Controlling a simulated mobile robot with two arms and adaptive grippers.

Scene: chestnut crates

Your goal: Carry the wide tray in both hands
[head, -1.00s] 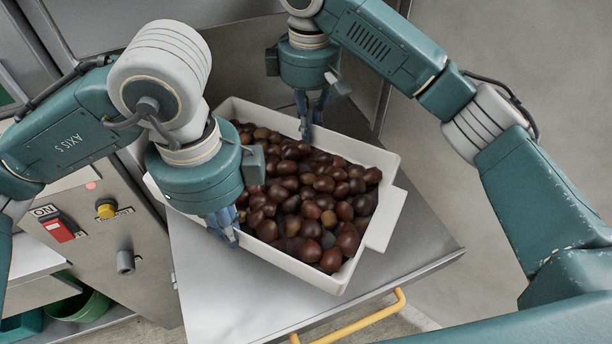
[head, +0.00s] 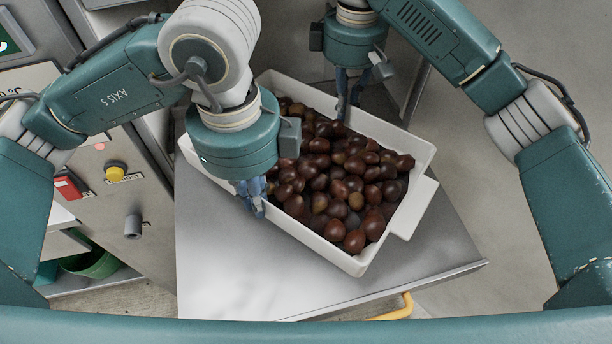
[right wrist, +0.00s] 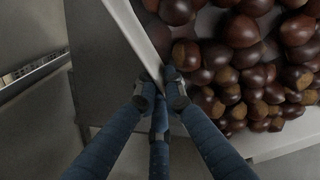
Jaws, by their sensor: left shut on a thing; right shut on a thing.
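The wide tray (head: 405,147) is white, with low walls and a flat tab on its right end. Many brown chestnuts (head: 340,185) lie in it. It is above a grey metal worktop; I cannot tell whether it touches. My left gripper (head: 256,205) is shut on the near long wall, towards its left part; my arm hides some of the tray's left end. My right gripper (head: 346,108) is shut on the far long wall. In the right wrist view, the blue fingers (right wrist: 163,85) pinch the white wall (right wrist: 133,28), chestnuts close beside them.
The metal worktop (head: 240,285) shows bare in front of the tray, with its edge at the right. A yellow handle (head: 397,308) sits below it. A control panel with a yellow knob (head: 115,173) stands at the left, above a green bin (head: 92,264). Grey floor is clear at the right.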

